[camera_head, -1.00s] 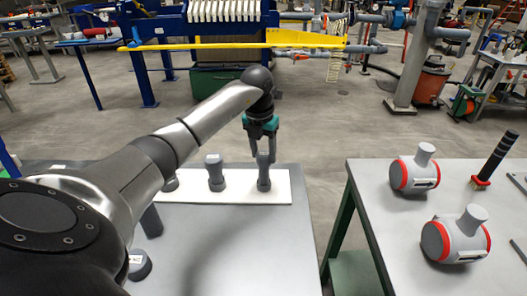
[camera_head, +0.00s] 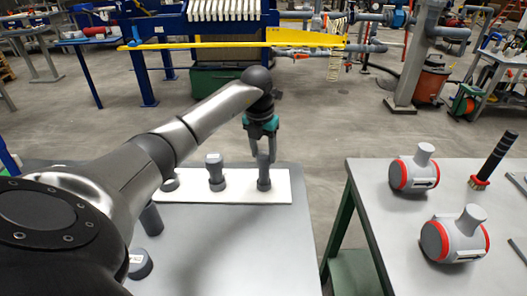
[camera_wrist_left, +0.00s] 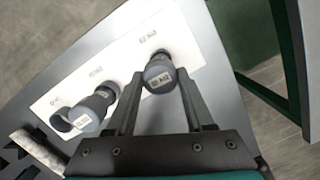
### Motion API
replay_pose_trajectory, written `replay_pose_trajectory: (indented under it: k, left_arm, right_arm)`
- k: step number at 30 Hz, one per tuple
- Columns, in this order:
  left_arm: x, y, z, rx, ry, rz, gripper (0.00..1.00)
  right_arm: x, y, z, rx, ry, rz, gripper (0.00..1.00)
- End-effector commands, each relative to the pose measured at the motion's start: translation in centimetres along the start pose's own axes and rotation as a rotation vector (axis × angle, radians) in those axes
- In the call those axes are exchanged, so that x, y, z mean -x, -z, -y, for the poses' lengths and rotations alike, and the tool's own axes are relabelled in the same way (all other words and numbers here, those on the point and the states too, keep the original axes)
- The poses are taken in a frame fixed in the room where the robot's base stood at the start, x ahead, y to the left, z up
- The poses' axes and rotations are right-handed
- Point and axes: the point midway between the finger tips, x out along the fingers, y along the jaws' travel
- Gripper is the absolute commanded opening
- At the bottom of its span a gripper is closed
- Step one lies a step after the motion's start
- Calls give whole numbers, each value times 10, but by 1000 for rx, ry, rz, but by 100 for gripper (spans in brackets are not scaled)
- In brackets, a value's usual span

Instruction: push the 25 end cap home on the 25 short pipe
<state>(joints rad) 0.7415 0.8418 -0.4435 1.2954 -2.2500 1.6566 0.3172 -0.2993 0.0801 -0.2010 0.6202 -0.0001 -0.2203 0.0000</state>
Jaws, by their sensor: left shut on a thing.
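My left gripper (camera_head: 263,159) points down over the rightmost upright pipe on the white board. In the left wrist view its fingers (camera_wrist_left: 160,76) stand on either side of a grey end cap (camera_wrist_left: 157,68) with a small label, and it is shut on this cap. I take it for the 25 end cap; the print is hard to read. The 25 short pipe (camera_head: 264,177) stands upright below the cap with a wider collar at its foot. The fingers partly hide the joint, so I cannot tell how far the cap sits on the pipe.
The white board (camera_head: 240,197) also carries a capped pipe (camera_head: 215,175) in the middle and a shorter grey piece (camera_head: 170,184) at left. More grey parts, including a round cap (camera_head: 139,264), lie near my arm. Another table (camera_head: 390,235) stands right, across a gap.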

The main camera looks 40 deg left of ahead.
Motion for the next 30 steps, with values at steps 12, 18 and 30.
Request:
replay_pose_trajectory:
  k: [12, 18, 30]
  left_arm:
    - [1, 0, 0, 0, 0, 1, 0]
    - [0, 0, 0, 0, 0, 0, 0]
    - [-6, 1, 0, 0, 0, 0, 0]
  right_arm:
    - [4, 0, 1, -1, 2, 0, 76]
    - [4, 0, 1, -1, 2, 1, 76]
    - [0, -1, 1, -2, 1, 1, 76]
